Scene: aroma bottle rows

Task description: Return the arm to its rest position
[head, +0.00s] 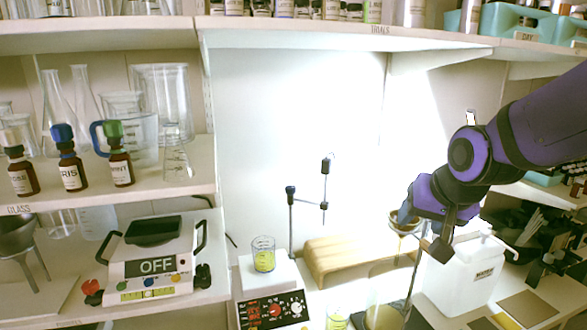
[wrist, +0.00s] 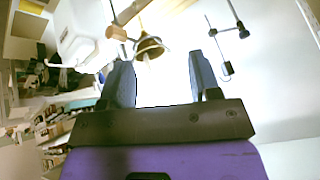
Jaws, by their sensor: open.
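My purple arm (head: 480,160) comes in from the right in the head view. My gripper (head: 405,215) is low on the right side of the bench, in front of a white container (head: 460,275). In the wrist view, the two dark fingers of my gripper (wrist: 160,72) stand apart with nothing held between them. A brownish funnel (wrist: 150,47) shows beyond the fingertips. The funnel (head: 403,228) also shows close to my gripper in the head view. I cannot tell whether they touch.
Three labelled brown bottles (head: 70,172) and glassware (head: 160,95) stand on the left shelf. A scale marked OFF (head: 155,265), a beaker (head: 263,255) on a hotplate (head: 272,310), clamp stands (head: 325,185) and a wooden block (head: 345,255) crowd the bench. An upper shelf (head: 300,32) runs above.

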